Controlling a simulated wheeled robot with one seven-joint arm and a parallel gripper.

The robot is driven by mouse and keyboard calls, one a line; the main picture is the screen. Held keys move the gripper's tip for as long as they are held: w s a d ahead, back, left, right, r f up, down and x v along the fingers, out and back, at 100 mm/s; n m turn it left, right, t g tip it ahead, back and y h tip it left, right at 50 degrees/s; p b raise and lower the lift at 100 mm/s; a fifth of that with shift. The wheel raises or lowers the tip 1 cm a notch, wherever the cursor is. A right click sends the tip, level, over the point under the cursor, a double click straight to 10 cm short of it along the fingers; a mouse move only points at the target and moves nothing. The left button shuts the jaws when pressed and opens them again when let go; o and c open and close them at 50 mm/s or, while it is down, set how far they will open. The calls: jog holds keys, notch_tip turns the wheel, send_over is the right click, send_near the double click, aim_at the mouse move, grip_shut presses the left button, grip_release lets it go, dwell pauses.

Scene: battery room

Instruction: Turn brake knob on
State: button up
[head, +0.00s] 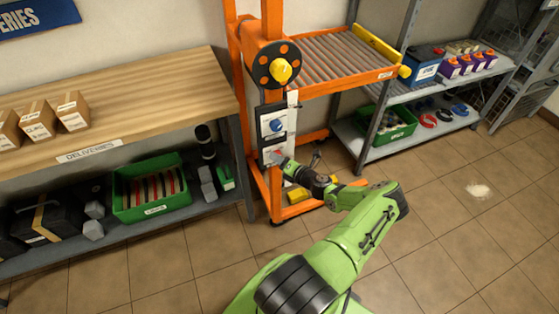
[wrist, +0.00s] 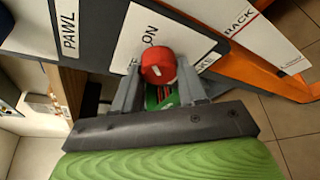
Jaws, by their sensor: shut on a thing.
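The red brake knob (wrist: 161,64) sits on a white plate (wrist: 140,36) on the orange lift frame. The plate reads "ON" beside the knob, and other lettering is partly hidden behind it. A white mark shows on the knob's face. My gripper (wrist: 160,84) is shut on the knob, with one grey finger on each side. In the head view, my gripper (head: 281,160) reaches the lower white plate (head: 270,151) on the frame's post, and the knob is mostly covered there.
A blue knob (head: 277,125) is on the plate above. A roller bed (head: 340,62) extends right. The wooden bench (head: 150,95) stands left, and open tiled floor (head: 450,230) lies right.

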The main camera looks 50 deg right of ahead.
jog(key=shift+d, duration=0.1)
jog(key=o, duration=1.1)
jog(key=shift+c, duration=0.2)
jog(key=shift+s, duration=0.1)
jog(key=p+v, duration=0.3)
jog(key=v, duration=1.2)
jog(key=shift+s, duration=0.3)
jog(key=shift+r, duration=0.1)
